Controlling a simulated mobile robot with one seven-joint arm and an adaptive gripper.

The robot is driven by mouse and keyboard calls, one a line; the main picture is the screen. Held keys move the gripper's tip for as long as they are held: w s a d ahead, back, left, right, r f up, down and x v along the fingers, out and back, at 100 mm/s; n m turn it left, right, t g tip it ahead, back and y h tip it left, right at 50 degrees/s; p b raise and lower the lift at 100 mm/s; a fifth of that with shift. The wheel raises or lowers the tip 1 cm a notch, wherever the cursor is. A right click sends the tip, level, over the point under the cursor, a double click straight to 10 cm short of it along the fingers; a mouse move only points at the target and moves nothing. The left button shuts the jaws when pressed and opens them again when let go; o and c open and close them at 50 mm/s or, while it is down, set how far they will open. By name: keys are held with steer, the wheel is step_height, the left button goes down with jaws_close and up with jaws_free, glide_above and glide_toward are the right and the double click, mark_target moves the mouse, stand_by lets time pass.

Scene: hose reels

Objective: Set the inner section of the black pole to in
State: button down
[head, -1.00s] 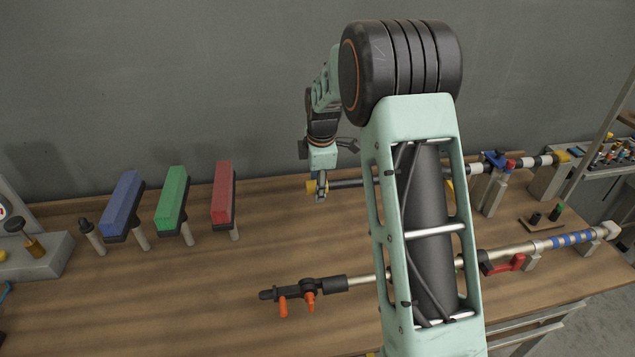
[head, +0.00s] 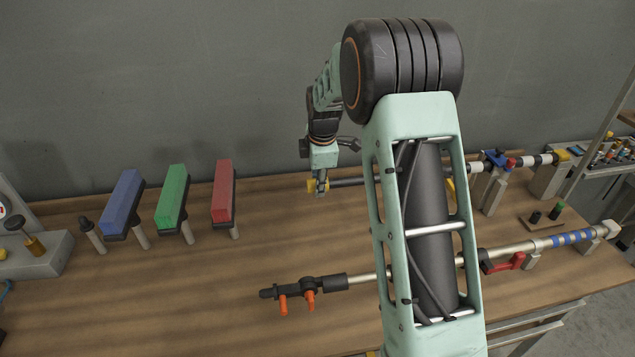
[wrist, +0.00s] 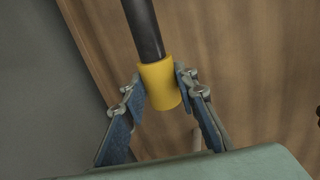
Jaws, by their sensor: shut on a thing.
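The black pole (head: 349,182) lies along the back of the bench, with much of its middle hidden behind my arm. A yellow end piece (wrist: 160,84) caps its near end, and the dark shaft (wrist: 143,30) runs up from it in the wrist view. My gripper (wrist: 163,90) is shut on the yellow end piece, one finger on each side. In the head view my gripper (head: 320,186) is at the pole's left end. The pole's right part rests on a grey stand with blue and red clamp parts (head: 497,162).
A second pole (head: 360,279) with orange handles lies in front, with a red lever (head: 503,263) and blue bands. Blue (head: 122,203), green (head: 172,198) and red (head: 223,191) blocks stand on posts at left. The bench front left is clear.

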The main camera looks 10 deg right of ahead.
steer(key=d+b, duration=0.1)
steer(key=d, duration=1.7)
steer(key=c, duration=1.5)
jaws_free()
steer(key=shift+r, duration=0.15)
steer(key=v, duration=1.1)
steer(key=shift+s+r, duration=0.2)
steer(key=shift+r, duration=0.2)
